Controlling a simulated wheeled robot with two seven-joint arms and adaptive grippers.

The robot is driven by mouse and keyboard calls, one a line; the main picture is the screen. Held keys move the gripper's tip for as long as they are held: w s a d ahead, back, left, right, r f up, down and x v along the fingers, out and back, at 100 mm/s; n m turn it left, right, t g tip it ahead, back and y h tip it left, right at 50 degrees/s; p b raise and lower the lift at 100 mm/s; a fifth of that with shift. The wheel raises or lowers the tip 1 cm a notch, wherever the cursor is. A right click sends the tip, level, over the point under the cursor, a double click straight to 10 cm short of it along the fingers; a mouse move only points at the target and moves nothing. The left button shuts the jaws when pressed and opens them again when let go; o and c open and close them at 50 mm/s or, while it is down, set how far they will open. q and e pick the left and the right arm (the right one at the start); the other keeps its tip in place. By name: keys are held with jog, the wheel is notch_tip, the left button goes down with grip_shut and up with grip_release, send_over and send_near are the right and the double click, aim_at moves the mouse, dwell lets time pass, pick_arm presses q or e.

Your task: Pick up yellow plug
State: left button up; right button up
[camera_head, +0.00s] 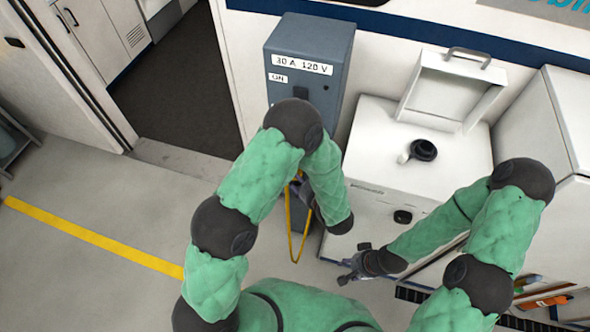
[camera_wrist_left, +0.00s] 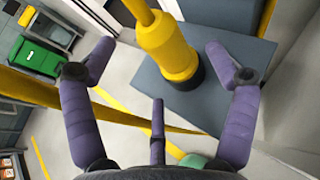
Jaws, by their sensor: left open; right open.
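The yellow plug (camera_wrist_left: 168,45) stands between the spread purple fingers of my left gripper (camera_wrist_left: 160,52) in the left wrist view. The fingers are open and do not appear to touch it. Its black end (camera_wrist_left: 185,78) meets a blue-grey surface (camera_wrist_left: 228,100). In the head view my left forearm hides the plug, and my left gripper (camera_head: 303,190) shows only in part. A yellow cable (camera_head: 292,235) hangs in a loop below it. My right gripper (camera_head: 352,265) is open and empty, low in front of the white cabinet.
A blue-grey power box (camera_head: 308,50) labelled "30 A 120 V" stands by the van wall. The white cabinet (camera_head: 375,150) with a raised lid (camera_head: 450,90) stands to its right. Open floor with a yellow stripe (camera_head: 95,238) lies at left.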

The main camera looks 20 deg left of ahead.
pick_arm(q)
jog(key=shift+x, duration=1.55)
jog(key=c, duration=1.5)
jog(key=shift+s, duration=0.1)
jog(key=shift+r, duration=0.1)
jog(key=shift+r, duration=0.65)
jog(key=s+d+r, duration=0.1)
jog(key=r, duration=0.1)
jog(key=s+d+r+p, duration=0.1)
jog(key=r, duration=0.2)
jog(key=s+d+r, duration=0.1)
jog(key=d+r, duration=0.1)
jog(key=shift+r+p, duration=0.35)
jog(key=shift+p, duration=0.05)
jog(key=v, duration=0.6)
jog(key=p+v, duration=0.1)
jog(key=v, duration=0.2)
jog(key=shift+w+d+r, duration=0.1)
jog(key=shift+d+r, duration=0.05)
jog(key=shift+d, duration=0.4)
